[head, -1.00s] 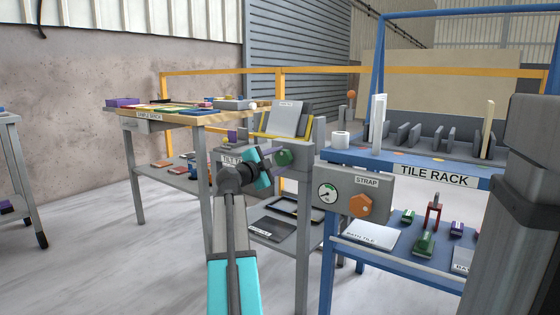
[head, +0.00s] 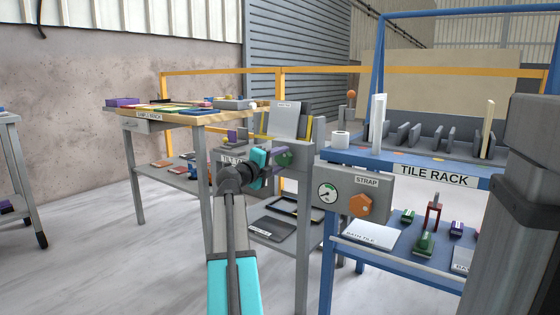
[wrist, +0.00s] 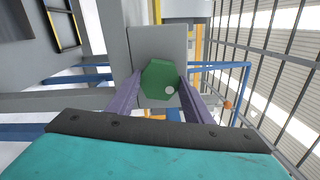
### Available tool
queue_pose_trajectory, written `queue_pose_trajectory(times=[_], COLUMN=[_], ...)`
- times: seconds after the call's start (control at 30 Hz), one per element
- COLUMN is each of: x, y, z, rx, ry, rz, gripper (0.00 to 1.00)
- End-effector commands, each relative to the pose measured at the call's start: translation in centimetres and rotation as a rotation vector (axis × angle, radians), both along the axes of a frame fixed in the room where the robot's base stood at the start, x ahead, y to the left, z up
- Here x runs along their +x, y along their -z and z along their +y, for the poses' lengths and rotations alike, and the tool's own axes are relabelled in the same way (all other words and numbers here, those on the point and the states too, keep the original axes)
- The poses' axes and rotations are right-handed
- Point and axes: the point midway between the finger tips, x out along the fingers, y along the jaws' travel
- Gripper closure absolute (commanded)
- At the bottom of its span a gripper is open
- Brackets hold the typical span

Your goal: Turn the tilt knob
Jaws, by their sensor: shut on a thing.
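The green six-sided tilt knob (wrist: 158,76) has a pale dot near one edge and sits on a grey block in the wrist view. It is small and partly hidden by my gripper in the head view (head: 284,160). My gripper (wrist: 160,88) has its two purple fingers on either side of the knob, shut on it. Just behind the knob in the head view, a pale tile (head: 285,119) stands steeply on a grey holder with yellow edges, above the grey stand.
To the right, a grey box with a gauge (head: 327,194) and an orange STRAP knob (head: 361,205) is close by. The blue tile rack (head: 400,171) stands beyond it. A wooden-topped bench (head: 225,117) stands to the left.

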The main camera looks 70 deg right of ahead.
Motion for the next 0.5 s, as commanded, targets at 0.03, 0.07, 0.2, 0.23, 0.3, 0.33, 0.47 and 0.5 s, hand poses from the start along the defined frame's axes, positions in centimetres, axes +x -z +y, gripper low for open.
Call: queue_pose_trajectory(times=[0.03, 0.07, 0.2, 0.23, 0.3, 0.33, 0.47, 0.5], x=[-0.14, -0.14, -0.13, -0.13, -0.13, -0.13, -0.13, -0.13], y=[0.11, 0.10, 0.10, 0.10, 0.09, 0.09, 0.09, 0.09], z=[-0.01, 0.00, -0.01, -0.01, -0.01, -0.01, -0.01, -0.02], rx=[-0.001, -0.002, -0.004, -0.004, -0.004, -0.004, -0.004, -0.004], ry=[0.003, 0.003, 0.003, 0.003, 0.003, 0.003, 0.003, 0.003], rz=[-0.009, -0.014, -0.022, -0.022, -0.022, -0.022, -0.021, -0.021], gripper=[0.76, 0.76, 0.76, 0.76, 0.76, 0.76, 0.76, 0.51])
